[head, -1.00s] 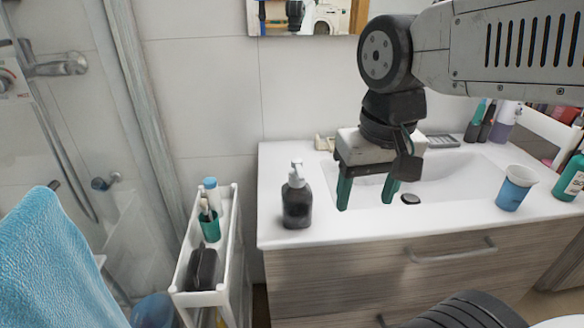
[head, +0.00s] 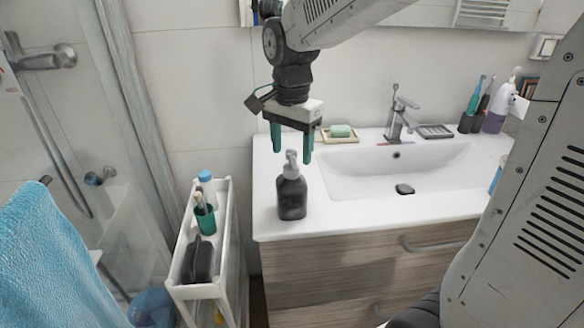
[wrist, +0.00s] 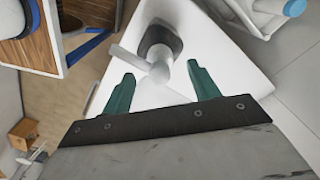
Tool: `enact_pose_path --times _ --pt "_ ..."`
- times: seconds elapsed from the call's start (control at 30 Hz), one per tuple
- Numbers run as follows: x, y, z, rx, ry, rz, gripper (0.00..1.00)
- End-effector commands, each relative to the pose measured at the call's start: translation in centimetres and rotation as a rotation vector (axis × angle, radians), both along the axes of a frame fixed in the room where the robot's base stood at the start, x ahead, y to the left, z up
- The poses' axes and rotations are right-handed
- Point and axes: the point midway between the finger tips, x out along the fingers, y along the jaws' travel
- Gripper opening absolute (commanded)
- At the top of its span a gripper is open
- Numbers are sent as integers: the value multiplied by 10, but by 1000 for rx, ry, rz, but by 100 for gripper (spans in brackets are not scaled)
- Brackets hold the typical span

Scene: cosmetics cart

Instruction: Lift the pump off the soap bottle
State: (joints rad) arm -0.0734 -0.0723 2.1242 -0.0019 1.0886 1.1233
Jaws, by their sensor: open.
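The soap bottle (head: 292,198) is dark and stands upright near the left front corner of the white sink counter. Its pale grey pump (head: 291,165) sits on top of it. My gripper (head: 291,156) is open, with its green fingertips pointing down at about the height of the pump head. In the wrist view the pump (wrist: 158,70) shows just beyond and between the two open fingers, and the dark bottle (wrist: 160,42) is behind it. Nothing is between the jaws that I can see being held.
A white cart (head: 226,225) with a green cup (head: 205,219) and a dark pouch stands left of the counter. Behind are a soap dish (head: 340,138) and the faucet (head: 400,115). The basin (head: 440,168) is to the right. A blue towel (head: 50,260) hangs at left.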

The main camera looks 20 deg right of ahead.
Motion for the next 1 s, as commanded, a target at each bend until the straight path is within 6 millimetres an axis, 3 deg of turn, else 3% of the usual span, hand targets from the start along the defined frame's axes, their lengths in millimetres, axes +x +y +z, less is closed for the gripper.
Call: enact_pose_path --times 0.2,0.47,0.5,0.67,1.0 --pt "0 -1 -31 -1 3 0 60" --pt "0 -1 -35 0 1 1 60" --pt "0 -1 -35 0 1 1 58" --pt "0 -1 -35 0 1 1 13" --pt "0 -1 -33 0 1 1 12"
